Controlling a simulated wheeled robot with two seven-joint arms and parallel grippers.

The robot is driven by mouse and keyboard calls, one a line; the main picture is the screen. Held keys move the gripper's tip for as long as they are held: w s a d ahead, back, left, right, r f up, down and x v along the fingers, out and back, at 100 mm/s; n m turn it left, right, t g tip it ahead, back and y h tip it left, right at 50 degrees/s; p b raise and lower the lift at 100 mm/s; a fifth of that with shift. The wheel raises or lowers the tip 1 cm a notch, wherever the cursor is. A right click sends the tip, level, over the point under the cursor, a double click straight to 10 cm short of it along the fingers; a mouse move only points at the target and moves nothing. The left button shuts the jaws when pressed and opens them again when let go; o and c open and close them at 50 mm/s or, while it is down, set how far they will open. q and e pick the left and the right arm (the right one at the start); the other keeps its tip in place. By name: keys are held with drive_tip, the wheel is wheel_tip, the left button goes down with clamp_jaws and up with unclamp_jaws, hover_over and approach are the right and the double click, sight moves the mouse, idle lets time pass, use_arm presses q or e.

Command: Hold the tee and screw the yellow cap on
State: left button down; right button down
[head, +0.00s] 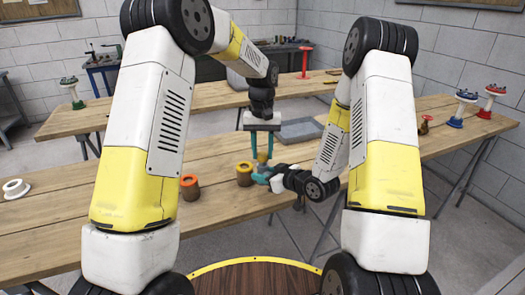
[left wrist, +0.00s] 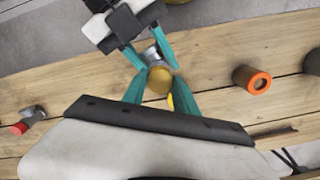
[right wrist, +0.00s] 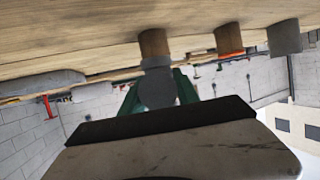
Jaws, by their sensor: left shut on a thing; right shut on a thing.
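The yellow cap (left wrist: 160,82) is between the teal fingers of my left gripper (left wrist: 158,90), which is shut on it from above. In the head view the cap (head: 262,157) shows under my left gripper (head: 262,150). The grey tee (left wrist: 153,55) is right up against the cap; I cannot tell how far they are threaded. My right gripper (head: 262,178) comes in from the right and is shut on the tee, held off the table. In the right wrist view a grey part of the tee (right wrist: 158,85) shows between its fingers, and the rest is hidden.
A yellow-rimmed brown cylinder (head: 244,175) and an orange-rimmed one (head: 190,188) stand on the wooden table (head: 60,215) left of the grippers. A white ring-shaped piece (head: 17,188) lies far left. A grey slab (head: 299,130) lies behind. The table's front left is clear.

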use_arm(q)
drive_tip(key=shift+f, duration=0.5)
